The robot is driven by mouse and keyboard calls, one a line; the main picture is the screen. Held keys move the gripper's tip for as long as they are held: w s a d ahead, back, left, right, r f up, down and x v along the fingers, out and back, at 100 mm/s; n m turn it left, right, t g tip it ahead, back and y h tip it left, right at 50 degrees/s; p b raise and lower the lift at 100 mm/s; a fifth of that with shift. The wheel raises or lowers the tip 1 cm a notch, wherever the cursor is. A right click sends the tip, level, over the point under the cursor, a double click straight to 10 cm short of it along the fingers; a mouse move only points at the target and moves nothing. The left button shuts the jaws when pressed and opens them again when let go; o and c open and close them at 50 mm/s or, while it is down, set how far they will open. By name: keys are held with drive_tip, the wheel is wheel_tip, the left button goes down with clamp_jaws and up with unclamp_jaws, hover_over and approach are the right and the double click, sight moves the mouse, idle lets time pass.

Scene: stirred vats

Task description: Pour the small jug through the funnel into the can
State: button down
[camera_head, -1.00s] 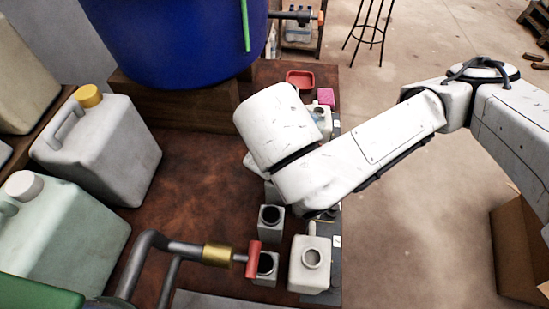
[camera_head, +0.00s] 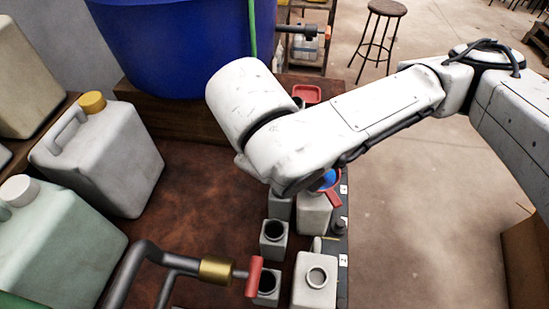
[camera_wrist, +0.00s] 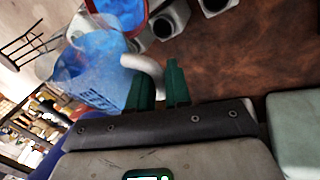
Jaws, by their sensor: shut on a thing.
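My gripper (camera_wrist: 158,80) is shut on the pale handle of the small jug (camera_wrist: 88,78), a translucent vessel with blue liquid in it, tilted in the wrist view. The red funnel (camera_wrist: 131,27) is just beyond the jug, with blue liquid inside its rim. In the head view a bit of the red funnel (camera_head: 334,197) and blue shows below my arm, above a grey-white square can (camera_head: 313,217). My arm hides the gripper and jug there. Whether liquid is flowing from the jug cannot be made out.
Another pale can (camera_head: 314,285) and small open grey containers (camera_head: 273,240) stand nearby. A pipe with a red-handled valve (camera_head: 254,276) juts in at the front. A blue vat (camera_head: 180,50) stands behind; large jerrycans (camera_head: 100,155) are left. The brown bench is clear in the middle.

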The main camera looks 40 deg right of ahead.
drive_tip(key=shift+w+a+r+n+g+h+p, duration=0.15)
drive_tip(key=shift+w+r+g+h+p, duration=0.2)
drive_tip(key=shift+g+p, duration=0.65)
drive_tip(key=shift+w+a+r+n+g+h+p, duration=0.15)
drive_tip(key=shift+w+r+g+h+p, duration=0.3)
drive_tip(key=shift+p, duration=0.9)
drive_tip(key=shift+w+r+g+p, duration=0.1)
drive_tip(key=shift+g+p, duration=0.3)
drive_tip(key=shift+g, duration=0.65)
drive_tip(key=shift+r+n+g+p, duration=0.1)
drive_tip(key=shift+n+g+p, duration=0.2)
drive_tip(key=shift+g+p, duration=0.55)
drive_tip(key=shift+g+h+p, duration=0.25)
drive_tip(key=shift+h+p, duration=0.05)
drive_tip(key=shift+p, duration=0.4)
drive_tip(key=shift+g+p, duration=0.4)
drive_tip(key=shift+p, duration=0.5)
drive_tip(key=shift+g+h+p, duration=0.3)
drive_tip(key=shift+p, duration=0.3)
